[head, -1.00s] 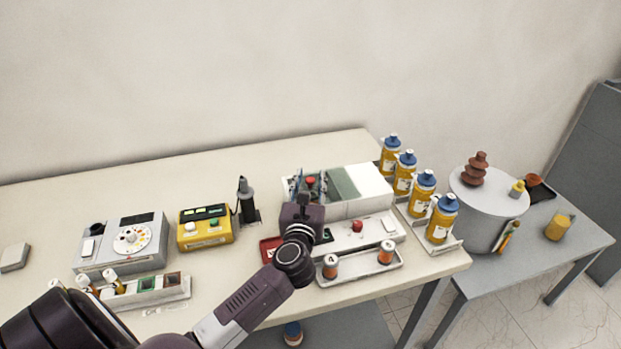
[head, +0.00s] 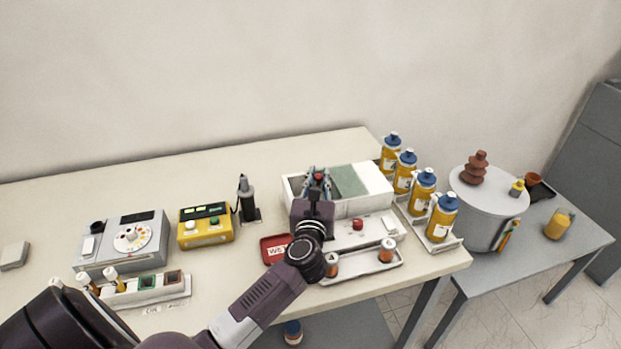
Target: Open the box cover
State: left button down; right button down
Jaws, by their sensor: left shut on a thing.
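The white box (head: 349,207) stands near the right end of the long table. Its top shows a green panel (head: 349,181) and a white panel (head: 374,178) at the right. My left gripper (head: 317,180) is over the left part of the box top, its fingers shut around a small red piece, seemingly a knob of the box cover. The gripper and wrist hide most of that part, so I cannot tell how far the cover is open. My right gripper is not in view.
A white tray with orange-and-white jars (head: 387,250) and a red tray (head: 274,249) lie in front of the box. Several yellow bottles (head: 423,192) stand close on its right. A yellow device (head: 206,226) and black tool (head: 247,200) stand left.

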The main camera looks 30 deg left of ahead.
aim_at(340, 181)
pick_arm(q)
jog(key=w+d, duration=0.4)
jog(key=shift+w+b, duration=0.3)
jog(key=shift+b, duration=0.1)
jog(key=c, duration=1.8)
grip_release()
jog(key=shift+s, duration=0.1)
jog(key=v, duration=1.2)
